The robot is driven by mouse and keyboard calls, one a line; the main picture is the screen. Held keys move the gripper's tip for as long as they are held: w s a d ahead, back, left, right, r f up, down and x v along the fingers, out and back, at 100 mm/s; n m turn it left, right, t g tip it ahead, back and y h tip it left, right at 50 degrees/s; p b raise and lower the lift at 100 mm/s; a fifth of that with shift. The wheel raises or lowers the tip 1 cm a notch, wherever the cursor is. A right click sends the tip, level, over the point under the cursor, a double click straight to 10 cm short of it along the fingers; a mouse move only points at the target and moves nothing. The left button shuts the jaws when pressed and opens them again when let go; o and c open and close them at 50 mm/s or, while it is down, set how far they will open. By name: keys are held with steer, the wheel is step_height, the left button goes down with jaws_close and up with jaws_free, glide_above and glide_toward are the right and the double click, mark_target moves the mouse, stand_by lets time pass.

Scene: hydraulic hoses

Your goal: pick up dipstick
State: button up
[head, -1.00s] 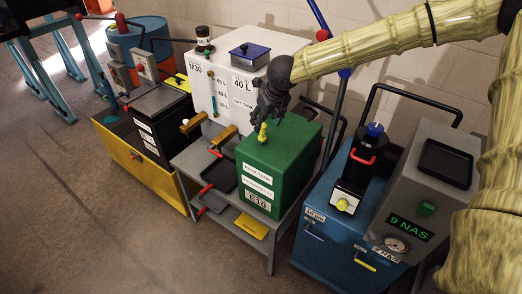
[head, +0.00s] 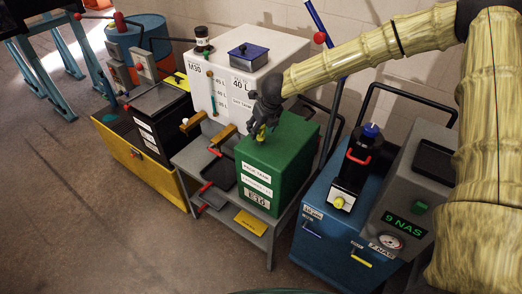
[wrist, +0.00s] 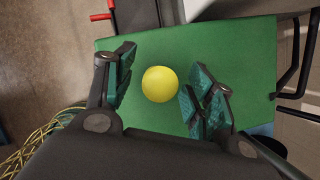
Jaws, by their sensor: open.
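The dipstick shows as a yellow round knob (wrist: 160,84) on top of the green tank (wrist: 240,60). In the head view the yellow knob (head: 261,131) is partly hidden by my gripper (head: 264,122), which is above the green tank (head: 270,160). In the wrist view my gripper (wrist: 160,98) is open, with its teal-padded fingers on either side of the knob. The knob lies between them, closer to the right finger, with small gaps showing. Whether the fingertips reach down to its level I cannot tell. The dipstick's shaft is hidden.
A white 40 L tank (head: 227,75) stands behind the green tank, with a blue-lidded box (head: 249,55) on it. A grey cart (head: 262,226) bears both. A blue unit (head: 335,245) with a black cylinder stands to the right. Floor at the left front is clear.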

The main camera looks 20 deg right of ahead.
jaws_close()
stand_by(0.4)
